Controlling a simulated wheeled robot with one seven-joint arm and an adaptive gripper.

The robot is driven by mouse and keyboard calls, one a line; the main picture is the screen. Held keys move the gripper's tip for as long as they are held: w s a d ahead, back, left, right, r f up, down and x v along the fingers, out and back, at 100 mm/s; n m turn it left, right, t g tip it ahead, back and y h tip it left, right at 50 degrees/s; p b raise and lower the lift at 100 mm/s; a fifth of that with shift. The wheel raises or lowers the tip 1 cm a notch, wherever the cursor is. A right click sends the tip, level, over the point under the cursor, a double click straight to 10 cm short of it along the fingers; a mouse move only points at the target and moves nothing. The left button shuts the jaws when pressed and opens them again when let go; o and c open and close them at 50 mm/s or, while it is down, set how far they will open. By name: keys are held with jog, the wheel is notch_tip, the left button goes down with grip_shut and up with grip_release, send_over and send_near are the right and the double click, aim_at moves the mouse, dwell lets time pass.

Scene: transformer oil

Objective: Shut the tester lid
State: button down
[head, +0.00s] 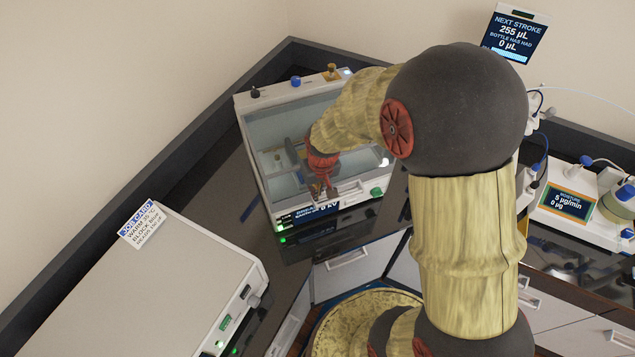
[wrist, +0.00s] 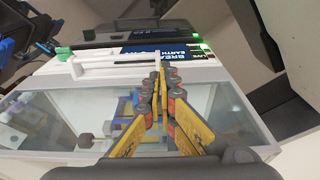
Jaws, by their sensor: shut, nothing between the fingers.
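The tester (head: 243,130) is a white box at the back corner of the bench, with a dark display on its front reading "0 kV". Its lid is a clear pane in a white frame (head: 285,122) that lies over the box top; I cannot tell whether it sits fully flush. The lid pane also fills the lower part of the wrist view (wrist: 50,118). My gripper (head: 325,192) is over the lid's front edge, pointing down, fingers together and empty. In the wrist view the fingertips (wrist: 160,72) are close to the front bar; contact is unclear. Blocks show blurred through the pane.
A grey-white box with a job card (head: 145,225) stands at the front left. A pump with a screen (head: 567,203) and tubing stands at the right, with a stroke display (head: 515,37) behind. Dark raised edging (head: 200,140) runs along the bench back.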

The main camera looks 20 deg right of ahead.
aim_at(315, 204)
jog(key=f, duration=0.4)
jog(key=w+f+p, duration=0.1)
jog(key=f, duration=0.1)
jog(key=shift+w+f, duration=0.1)
jog(key=shift+f, duration=0.25)
